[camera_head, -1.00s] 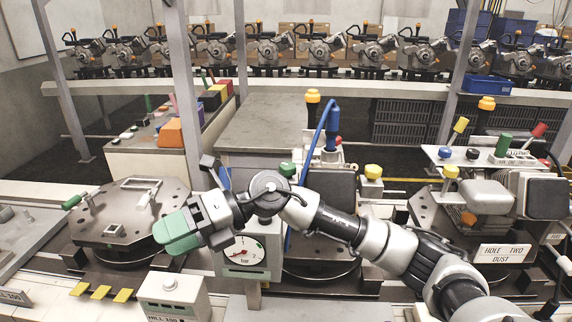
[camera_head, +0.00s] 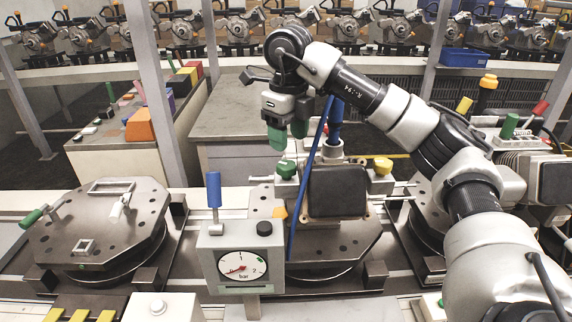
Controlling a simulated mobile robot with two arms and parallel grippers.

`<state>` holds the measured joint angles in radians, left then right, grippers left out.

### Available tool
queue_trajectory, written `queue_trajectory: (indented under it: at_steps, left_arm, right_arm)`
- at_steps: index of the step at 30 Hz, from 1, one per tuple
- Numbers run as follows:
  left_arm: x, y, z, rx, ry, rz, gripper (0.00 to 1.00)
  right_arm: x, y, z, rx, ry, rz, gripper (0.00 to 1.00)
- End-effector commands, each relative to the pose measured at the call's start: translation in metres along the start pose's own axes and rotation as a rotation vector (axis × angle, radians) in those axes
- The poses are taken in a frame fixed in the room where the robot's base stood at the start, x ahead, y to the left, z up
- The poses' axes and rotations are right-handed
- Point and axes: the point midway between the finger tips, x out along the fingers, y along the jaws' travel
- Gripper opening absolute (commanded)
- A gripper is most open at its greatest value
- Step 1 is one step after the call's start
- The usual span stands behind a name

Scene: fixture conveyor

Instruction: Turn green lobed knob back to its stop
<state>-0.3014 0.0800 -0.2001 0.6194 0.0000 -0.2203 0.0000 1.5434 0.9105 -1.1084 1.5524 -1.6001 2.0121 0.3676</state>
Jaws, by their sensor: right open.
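The green lobed knob (camera_head: 286,169) sits on a small pale block at the left side of the middle fixture, beside its dark square block. My right gripper (camera_head: 288,139) has green fingertips that point down. It hangs above the knob in the picture, apart from it and holding nothing. The two fingertips are spread, with a gap between them. The knob's top shows clear below the fingers; its pointer or stop cannot be made out. My left gripper is not in view.
A yellow knob (camera_head: 383,165) stands right of the dark block (camera_head: 338,191). A blue upright handle (camera_head: 335,122) and a blue hose (camera_head: 309,170) are close to the gripper. A gauge box (camera_head: 241,258) with a blue lever stands in front. A round plate fixture (camera_head: 98,222) lies left.

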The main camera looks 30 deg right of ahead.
Motion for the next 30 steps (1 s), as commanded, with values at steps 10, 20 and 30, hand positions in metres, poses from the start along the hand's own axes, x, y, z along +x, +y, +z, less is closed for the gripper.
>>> queue_trajectory:
  at_steps: [10, 20, 30]
  left_arm:
    - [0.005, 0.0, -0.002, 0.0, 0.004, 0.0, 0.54]
    - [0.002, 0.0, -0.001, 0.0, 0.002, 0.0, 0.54]
    - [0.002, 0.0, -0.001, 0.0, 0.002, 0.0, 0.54]
  right_arm:
    - [0.054, 0.001, 0.0, -0.002, 0.003, 0.003, 0.54]
    - [0.074, 0.001, 0.0, -0.002, -0.001, 0.001, 0.54]
    - [0.073, 0.001, 0.0, -0.002, -0.001, 0.001, 0.29]
